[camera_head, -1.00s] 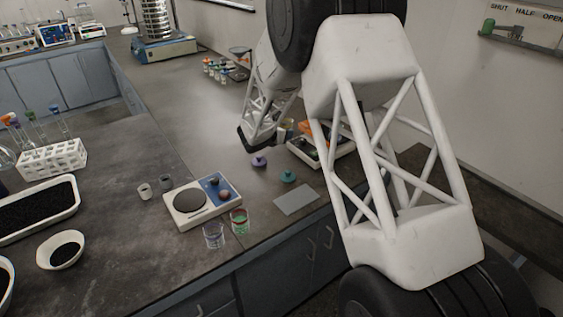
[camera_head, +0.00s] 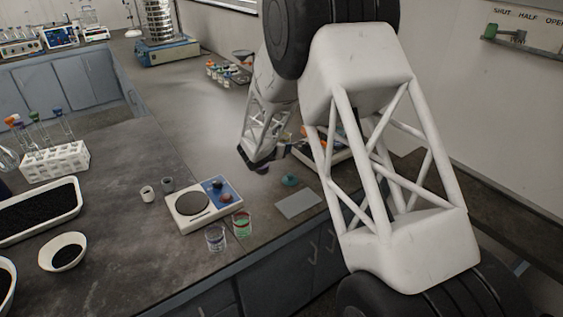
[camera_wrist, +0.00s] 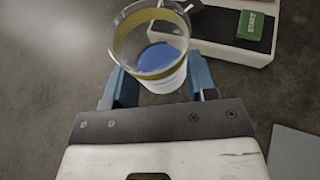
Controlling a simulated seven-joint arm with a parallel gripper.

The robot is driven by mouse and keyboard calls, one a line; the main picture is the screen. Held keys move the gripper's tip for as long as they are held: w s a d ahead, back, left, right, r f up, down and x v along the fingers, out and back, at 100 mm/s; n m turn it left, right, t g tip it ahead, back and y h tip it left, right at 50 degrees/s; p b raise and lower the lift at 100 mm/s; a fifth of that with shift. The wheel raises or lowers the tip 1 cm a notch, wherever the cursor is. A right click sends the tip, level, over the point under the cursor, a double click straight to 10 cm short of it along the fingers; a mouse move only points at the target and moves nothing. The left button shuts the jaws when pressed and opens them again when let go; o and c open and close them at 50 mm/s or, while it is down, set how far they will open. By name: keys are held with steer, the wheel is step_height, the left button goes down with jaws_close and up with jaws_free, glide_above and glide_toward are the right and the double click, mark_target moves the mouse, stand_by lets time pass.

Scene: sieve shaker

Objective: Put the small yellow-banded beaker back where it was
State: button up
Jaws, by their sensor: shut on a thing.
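The small yellow-banded beaker (camera_wrist: 147,88) is clear glass with a yellow band near its rim, and blue shows inside it. In the wrist view it sits between the blue fingers of my gripper (camera_wrist: 160,88), which is shut on it. I cannot tell whether its base touches the bench. In the head view my gripper (camera_head: 258,163) is low over the bench, left of a white device (camera_head: 312,156); my arm hides part of that area, and the beaker is not clear there.
The white device shows a green START button (camera_wrist: 250,25) close to the beaker. A grey pad (camera_head: 298,204), also in the wrist view (camera_wrist: 295,152), and a teal stopper (camera_head: 289,180) lie nearby.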

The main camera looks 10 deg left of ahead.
mark_target(281, 167)
steer(key=shift+f, duration=1.6)
steer(key=shift+f, duration=1.8)
steer(key=shift+f, duration=0.2)
steer(key=o, duration=1)
steer(key=shift+r, duration=0.2)
steer(key=shift+v, duration=6)
